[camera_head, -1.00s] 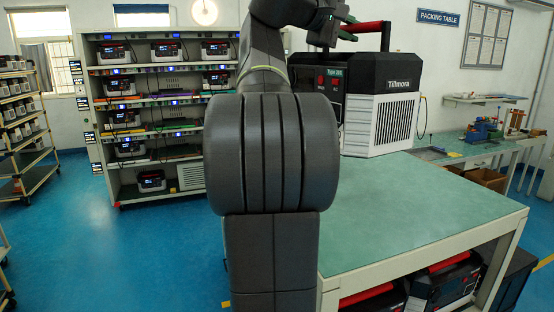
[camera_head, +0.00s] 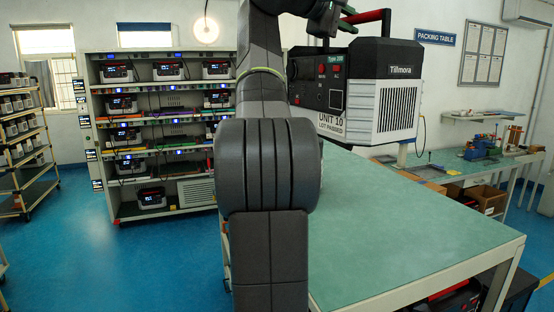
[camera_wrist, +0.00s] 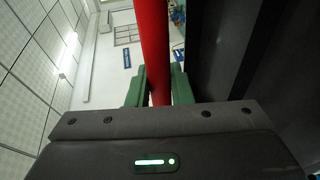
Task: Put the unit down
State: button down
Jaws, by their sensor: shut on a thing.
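The unit (camera_head: 365,88) is a black and light grey box marked Tillmora, Type 200 and UNIT 10 LOT PASSED. It hangs upright from its red handle (camera_head: 368,17), above the green-topped table, with its base clear of the surface. In the wrist view the red handle (camera_wrist: 154,50) runs between the two green fingers of my gripper (camera_wrist: 157,85), which is shut on it. The unit's dark body (camera_wrist: 235,45) fills the right of that view.
The green table top (camera_head: 410,215) below and in front of the unit is bare. More units sit on its lower shelf (camera_head: 455,300). A rack of several units (camera_head: 150,130) stands at the left. The packing table (camera_head: 490,165) with tools and cardboard boxes (camera_head: 485,200) is behind at the right.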

jog(key=shift+s+f+b, duration=0.2)
jog(key=shift+f+b, duration=0.2)
jog(key=shift+b, duration=0.2)
notch_tip(320, 180, down, 26)
jog(key=b, duration=0.6)
jog(key=b+v, duration=0.1)
jog(key=v, duration=0.4)
jog(key=shift+w+a+f+b, duration=0.1)
jog(key=shift+w+f+b, duration=0.1)
jog(key=shift+b, duration=0.15)
dwell(0.4)
jog(key=shift+r, duration=0.1)
